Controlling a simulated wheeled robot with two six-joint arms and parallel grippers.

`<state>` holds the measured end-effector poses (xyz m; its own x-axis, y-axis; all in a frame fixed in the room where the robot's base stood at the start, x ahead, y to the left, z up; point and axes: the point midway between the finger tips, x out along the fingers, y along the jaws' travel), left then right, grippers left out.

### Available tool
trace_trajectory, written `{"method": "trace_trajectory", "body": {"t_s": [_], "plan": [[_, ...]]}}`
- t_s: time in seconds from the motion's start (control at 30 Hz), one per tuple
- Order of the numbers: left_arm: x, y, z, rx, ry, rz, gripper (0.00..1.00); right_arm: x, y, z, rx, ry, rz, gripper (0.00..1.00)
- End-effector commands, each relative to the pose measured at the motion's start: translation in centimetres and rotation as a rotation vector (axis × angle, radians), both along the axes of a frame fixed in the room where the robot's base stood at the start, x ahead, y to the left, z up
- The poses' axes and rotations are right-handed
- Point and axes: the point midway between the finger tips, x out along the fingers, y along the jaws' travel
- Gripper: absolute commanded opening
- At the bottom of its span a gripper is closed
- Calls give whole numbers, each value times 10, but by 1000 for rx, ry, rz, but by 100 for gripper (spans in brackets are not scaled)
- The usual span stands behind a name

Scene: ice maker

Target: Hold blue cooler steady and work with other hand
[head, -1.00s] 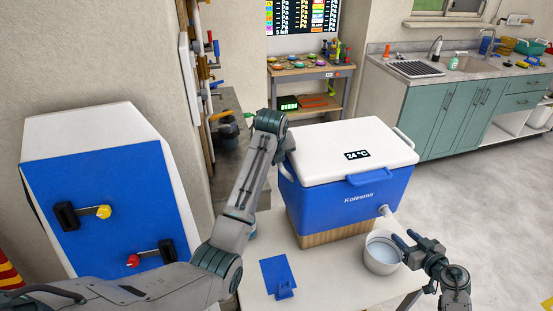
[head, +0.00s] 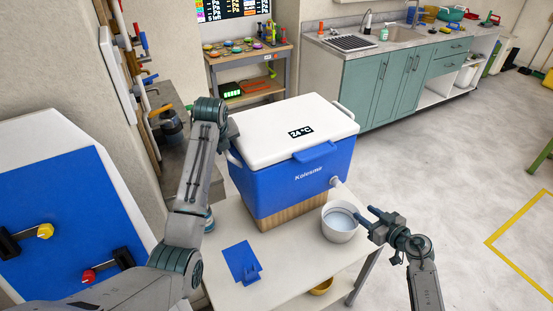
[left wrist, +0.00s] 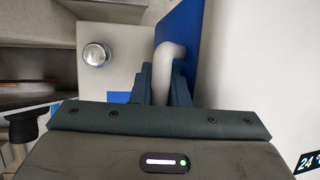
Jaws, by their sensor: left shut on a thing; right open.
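The blue cooler (head: 285,185) with a white lid (head: 290,115) stands on a wooden base on a white table. Its lid is closed and its display reads 24 °C. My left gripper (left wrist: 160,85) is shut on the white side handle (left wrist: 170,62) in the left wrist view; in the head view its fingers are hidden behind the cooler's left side. A white spout (head: 336,182) sticks out at the cooler's lower right. A white bowl (head: 338,232) with a pale blue inside stands below the spout. My right gripper (head: 364,216) is open and empty at the bowl's right rim.
A blue stand or plate (head: 241,262) lies on the white table (head: 215,225) in front of the cooler. A yellow bowl (head: 321,288) is below the tabletop. A blue-and-white panel with levers (head: 60,215) stands at left.

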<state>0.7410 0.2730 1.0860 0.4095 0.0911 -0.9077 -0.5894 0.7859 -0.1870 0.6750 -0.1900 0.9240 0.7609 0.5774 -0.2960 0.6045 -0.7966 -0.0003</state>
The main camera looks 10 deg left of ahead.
Motion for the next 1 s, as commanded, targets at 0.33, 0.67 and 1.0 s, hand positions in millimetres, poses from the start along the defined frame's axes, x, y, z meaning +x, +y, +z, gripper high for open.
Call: {"method": "trace_trajectory", "body": {"t_s": [0.33, 0.67, 1.0], "plan": [[0, 0, 1, 0, -1, 0, 0, 0, 0, 0, 0, 0, 0, 44], [0, 0, 1, -1, -1, 0, 40, 0, 0, 0, 0, 0, 0, 44], [-7, -2, 19, 0, -6, -1, 40, 0, 0, 0, 0, 0, 0, 44]]}}
